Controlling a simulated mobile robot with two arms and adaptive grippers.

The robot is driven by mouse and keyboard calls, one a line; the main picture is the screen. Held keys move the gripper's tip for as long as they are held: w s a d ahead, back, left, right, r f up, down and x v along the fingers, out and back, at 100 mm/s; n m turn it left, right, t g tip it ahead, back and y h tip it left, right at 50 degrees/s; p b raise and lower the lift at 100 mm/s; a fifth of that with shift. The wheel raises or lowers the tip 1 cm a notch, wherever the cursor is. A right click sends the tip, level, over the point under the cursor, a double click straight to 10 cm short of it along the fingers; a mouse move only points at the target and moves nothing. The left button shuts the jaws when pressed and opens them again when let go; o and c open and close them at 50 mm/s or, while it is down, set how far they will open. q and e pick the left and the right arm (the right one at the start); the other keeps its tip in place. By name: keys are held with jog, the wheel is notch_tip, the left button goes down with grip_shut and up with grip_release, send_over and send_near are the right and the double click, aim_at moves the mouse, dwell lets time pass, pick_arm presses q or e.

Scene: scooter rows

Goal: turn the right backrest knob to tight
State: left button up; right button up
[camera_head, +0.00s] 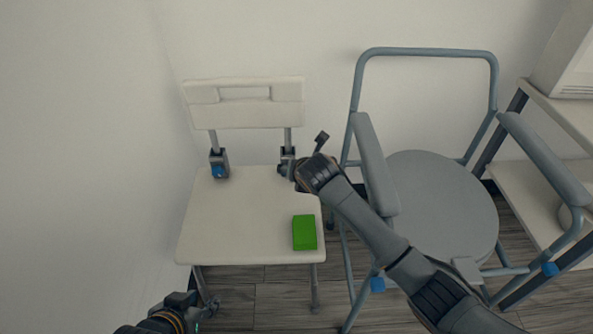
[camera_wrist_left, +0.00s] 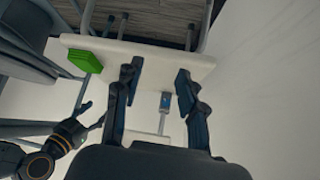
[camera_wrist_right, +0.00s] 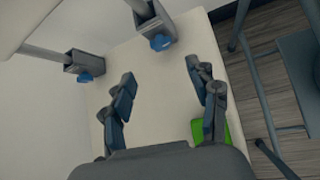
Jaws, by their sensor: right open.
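The white chair's right backrest knob (camera_wrist_right: 161,42) is blue and sits on a grey bracket at the foot of the right backrest post. In the head view the right bracket (camera_head: 287,154) shows, but my right gripper hides the knob. My right gripper (camera_wrist_right: 160,72) is open and empty, its fingers pointing towards the right knob, which shows beyond the gap between the fingertips. In the head view this gripper (camera_head: 302,154) is beside the right bracket, above the seat's back right corner. My left gripper (camera_head: 193,302) is low in front of the chair; its fingers (camera_wrist_left: 157,74) are apart and empty.
The left backrest knob (camera_head: 219,171) is also blue. A green block (camera_head: 304,232) lies on the seat (camera_head: 235,225) at the front right. A grey-blue armchair frame (camera_head: 440,205) stands close on the right, under my right arm. Walls are behind and left.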

jog(key=shift+s+r, duration=0.25)
jog(key=shift+s, duration=0.15)
